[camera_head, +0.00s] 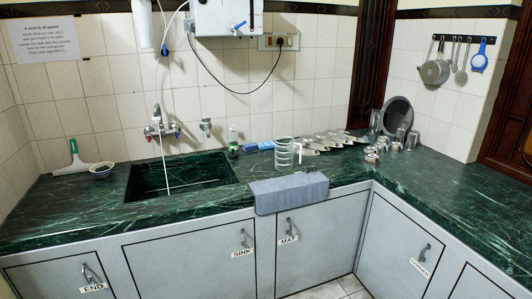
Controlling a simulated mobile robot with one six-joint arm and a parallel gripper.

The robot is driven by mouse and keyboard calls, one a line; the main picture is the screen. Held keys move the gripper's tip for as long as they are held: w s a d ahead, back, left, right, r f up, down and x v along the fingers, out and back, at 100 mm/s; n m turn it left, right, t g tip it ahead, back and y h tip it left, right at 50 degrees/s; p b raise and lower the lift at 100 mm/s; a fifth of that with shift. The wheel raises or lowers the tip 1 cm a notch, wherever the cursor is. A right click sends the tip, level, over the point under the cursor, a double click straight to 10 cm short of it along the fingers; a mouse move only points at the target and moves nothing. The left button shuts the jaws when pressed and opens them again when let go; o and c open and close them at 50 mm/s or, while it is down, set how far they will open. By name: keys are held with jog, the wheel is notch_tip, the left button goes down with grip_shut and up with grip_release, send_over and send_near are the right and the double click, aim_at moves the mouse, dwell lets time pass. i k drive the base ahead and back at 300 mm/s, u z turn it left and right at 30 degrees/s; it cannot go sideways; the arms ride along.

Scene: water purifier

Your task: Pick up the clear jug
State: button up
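The clear jug (285,153) stands upright on the dark green marble counter, right of the sink and close behind a grey block-like bundle. It is see-through, with a handle on its right side, and looks empty. The grey bundle covers part of the counter in front of the jug. My gripper and arm do not show in this view.
The grey bundle (288,193) overhangs the counter's front edge. Left are the sink (181,178) and tap (162,130). A green bottle (233,142), blue items (259,146) and a metal rack (330,141) surround the jug.

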aim_at(284, 145)
jog(key=u, duration=0.65)
jog(key=i, duration=0.85)
jog(key=u, duration=0.45)
